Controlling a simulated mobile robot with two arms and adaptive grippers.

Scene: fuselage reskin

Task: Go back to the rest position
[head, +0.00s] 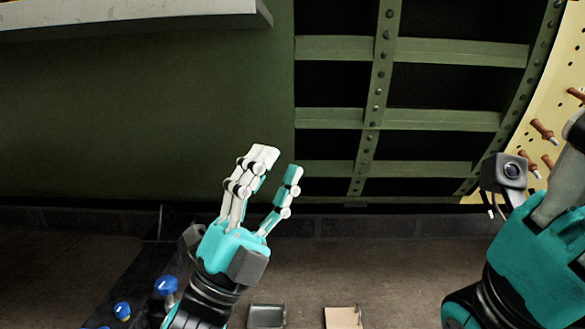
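My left gripper (276,168) shows in the lower middle of the head view, teal with white jointed fingers pointing up. Its fingers are spread apart with nothing between them. It is in front of the dark green fuselage panel (140,120), and appears apart from it. My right gripper (550,215) is at the right edge, close to the camera. Its fingertips are cut off by the frame, so I cannot tell whether it is open or holds anything. A small camera (508,171) sits beside it.
Open green frame ribs (376,90) stand right of the panel. A cream perforated sheet (528,138) with copper-coloured pins (543,131) is at the far right. A grey ledge (130,18) crosses the top left. Blue knobs (166,286), a dark tray (267,316) and a tan one (342,317) are below.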

